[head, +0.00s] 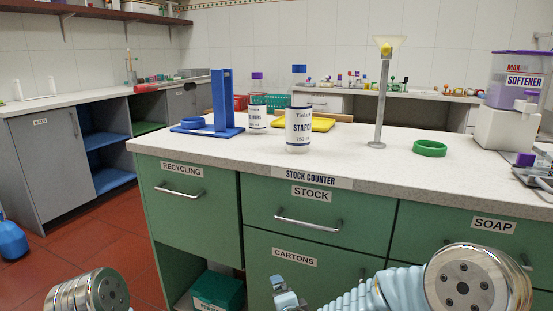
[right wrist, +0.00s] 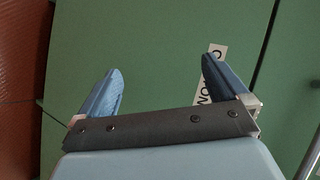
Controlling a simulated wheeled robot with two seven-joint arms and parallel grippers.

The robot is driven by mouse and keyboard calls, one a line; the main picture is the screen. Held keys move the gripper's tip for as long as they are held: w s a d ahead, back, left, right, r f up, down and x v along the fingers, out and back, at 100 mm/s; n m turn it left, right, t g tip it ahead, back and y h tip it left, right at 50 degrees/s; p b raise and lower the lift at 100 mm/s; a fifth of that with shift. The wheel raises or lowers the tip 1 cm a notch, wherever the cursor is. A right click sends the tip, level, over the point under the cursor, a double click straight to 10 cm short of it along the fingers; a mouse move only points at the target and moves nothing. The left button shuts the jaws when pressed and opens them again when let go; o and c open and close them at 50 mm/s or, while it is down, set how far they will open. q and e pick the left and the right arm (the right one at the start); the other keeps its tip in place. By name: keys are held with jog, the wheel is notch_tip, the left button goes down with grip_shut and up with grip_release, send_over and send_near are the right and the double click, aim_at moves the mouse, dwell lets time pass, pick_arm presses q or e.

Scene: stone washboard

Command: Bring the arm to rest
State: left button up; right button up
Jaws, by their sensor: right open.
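My right gripper (right wrist: 162,66) shows in the right wrist view with its two blue fingers spread and nothing between them. It faces the green cabinet front, and the cartons label (right wrist: 209,75) is partly hidden behind one finger. In the head view my right gripper (head: 284,294) is low in front of the stock counter (head: 338,179), below the worktop. Of my left arm only a silver joint shows at the bottom left; its gripper is out of view.
On the counter stand a blue stand (head: 222,105), a starch bottle (head: 298,125), a smaller bottle (head: 257,118), a yellow tray (head: 318,124), a funnel stand (head: 382,95), a green ring (head: 430,148) and a softener container (head: 520,80). Drawer handles (head: 308,223) jut out. Red floor lies left.

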jog(key=s+d+f+n+g+y, duration=0.1)
jog(key=s+d+f+n+g, duration=0.25)
jog(key=s+f, duration=0.45)
jog(key=s+d+f+n+g, duration=0.3)
jog(key=s+f+n, duration=0.1)
jog(key=f, duration=0.7)
jog(key=s+d+f+n+g, duration=0.1)
jog(key=s+f+n+g, duration=0.1)
jog(key=s+f, duration=0.2)
jog(key=s+d+f+n+g, duration=0.2)
jog(key=s+f+g, duration=0.1)
jog(key=s, duration=0.6)
jog(key=shift+s+f+y, duration=0.3)
jog(key=shift+f, duration=0.05)
